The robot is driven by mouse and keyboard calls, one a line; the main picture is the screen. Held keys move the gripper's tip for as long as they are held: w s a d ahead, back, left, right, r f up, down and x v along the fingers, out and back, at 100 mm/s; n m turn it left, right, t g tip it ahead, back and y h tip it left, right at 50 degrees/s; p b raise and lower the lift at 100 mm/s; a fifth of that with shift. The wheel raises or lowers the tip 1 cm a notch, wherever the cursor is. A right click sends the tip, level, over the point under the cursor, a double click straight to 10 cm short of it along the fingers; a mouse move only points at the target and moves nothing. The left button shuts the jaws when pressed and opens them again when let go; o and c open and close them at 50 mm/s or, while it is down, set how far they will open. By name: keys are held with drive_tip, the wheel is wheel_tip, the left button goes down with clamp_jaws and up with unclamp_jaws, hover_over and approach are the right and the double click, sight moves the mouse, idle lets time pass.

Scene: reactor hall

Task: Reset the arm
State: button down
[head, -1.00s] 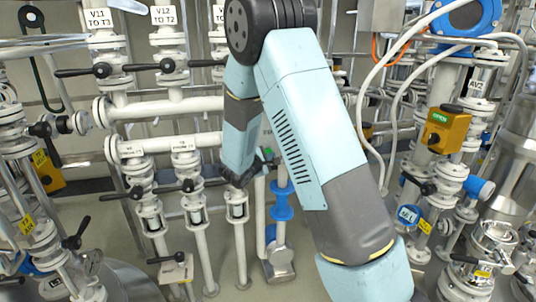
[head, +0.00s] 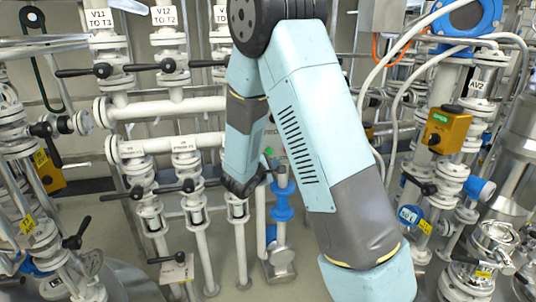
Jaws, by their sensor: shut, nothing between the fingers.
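My arm comes down from the top centre in the head view, folded at a dark grey elbow, with light blue and grey links. Its far link hangs down in front of the pipework, ending in a dark wrist. My gripper (head: 260,176) is small and dark at the end of this wrist, partly hidden by it. It is shut and holds nothing that I can see. It is near the blue flanged pipe (head: 282,203) but I cannot tell the gap in depth.
White pipes with black-handled valves (head: 168,66) fill the left and middle. A yellow box (head: 445,130), white hoses (head: 393,75) and a blue-topped valve (head: 470,15) are at right. Steel vessels stand at the lower corners. Bare floor (head: 330,262) shows at the lower middle.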

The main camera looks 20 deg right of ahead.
drive_tip(key=s+d+r+m+g+y, duration=0.1)
drive_tip(key=s+d+r+m+g, duration=0.4)
drive_tip(key=s, duration=0.4)
drive_tip(key=s+d+r+m+g, duration=0.3)
drive_tip(key=s+d+r+m, duration=0.2)
drive_tip(key=s+r, duration=0.3)
drive_tip(key=s+a+r+m+t+y, duration=0.1)
drive_tip(key=s+a+r+m+y, duration=0.1)
drive_tip(key=s, duration=0.7)
drive_tip(key=s+a+r+m+t+y, duration=0.1)
drive_tip(key=s+a+r+m+y, duration=0.2)
drive_tip(key=s+a+y, duration=0.4)
drive_tip(key=shift+s+a+r+m+t+y, duration=0.2)
drive_tip(key=shift+s+r+m+t+y, duration=0.1)
drive_tip(key=shift+s+r, duration=0.65)
idle(3.7)
